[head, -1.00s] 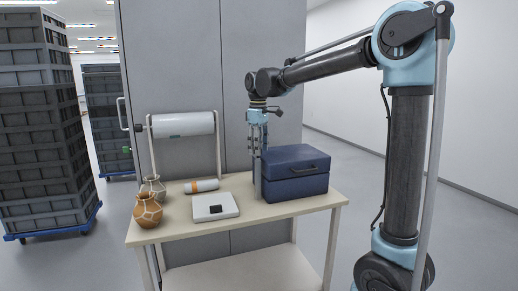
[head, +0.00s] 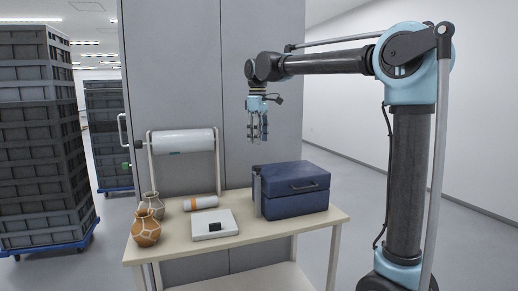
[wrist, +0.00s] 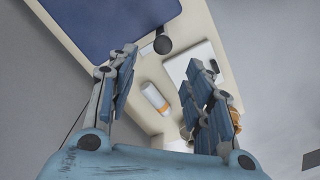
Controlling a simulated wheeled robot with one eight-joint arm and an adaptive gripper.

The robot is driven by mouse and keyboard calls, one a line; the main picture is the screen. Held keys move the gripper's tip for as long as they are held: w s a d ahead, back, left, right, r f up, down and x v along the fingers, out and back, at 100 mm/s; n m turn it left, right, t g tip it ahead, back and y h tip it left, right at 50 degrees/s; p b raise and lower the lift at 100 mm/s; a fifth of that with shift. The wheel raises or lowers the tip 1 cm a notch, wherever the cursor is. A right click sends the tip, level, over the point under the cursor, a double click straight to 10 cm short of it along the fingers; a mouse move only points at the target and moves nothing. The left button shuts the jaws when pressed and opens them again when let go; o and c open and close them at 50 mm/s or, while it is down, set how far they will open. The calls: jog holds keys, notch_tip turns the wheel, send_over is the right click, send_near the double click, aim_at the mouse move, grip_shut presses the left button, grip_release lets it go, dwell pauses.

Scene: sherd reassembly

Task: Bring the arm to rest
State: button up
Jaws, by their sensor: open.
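My gripper (head: 258,135) hangs pointing down above the table, well clear of everything on it. It is to the left of and above the blue case (head: 292,188) in the head view. In the wrist view my gripper (wrist: 165,100) shows its fingers spread apart with nothing between them that they touch. My arm reaches left from its column, its upper link close to level.
The table (head: 330,214) holds two crack-lined pots, one orange (head: 146,230) and one grey (head: 152,203), an orange-and-white cylinder (head: 201,202) and a white scale (head: 214,224). A white roll (head: 182,141) stands behind. Stacked grey crates (head: 40,140) stand left.

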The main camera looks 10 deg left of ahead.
jog(key=shift+r, duration=0.5)
jog(key=s+d+f+m, duration=0.3)
jog(key=d+f, duration=0.1)
jog(key=d, duration=0.5)
jog(key=s+d+f+m+t, duration=0.15)
jog(key=d+f, duration=0.25)
jog(key=d, duration=0.5)
jog(key=s+d+f+m, duration=0.3)
jog(key=s+d+f, duration=0.1)
jog(key=d, duration=0.5)
jog(key=s+d+f+m, duration=0.4)
jog(key=s+d+f, duration=0.3)
jog(key=f, duration=0.3)
jog(key=s+d+f+m, duration=0.3)
jog(key=s+d+f, duration=0.4)
jog(key=f, duration=0.4)
jog(key=shift+s+m+t, duration=0.35)
jog(key=shift+s, duration=0.4)
jog(key=shift+f, duration=0.1)
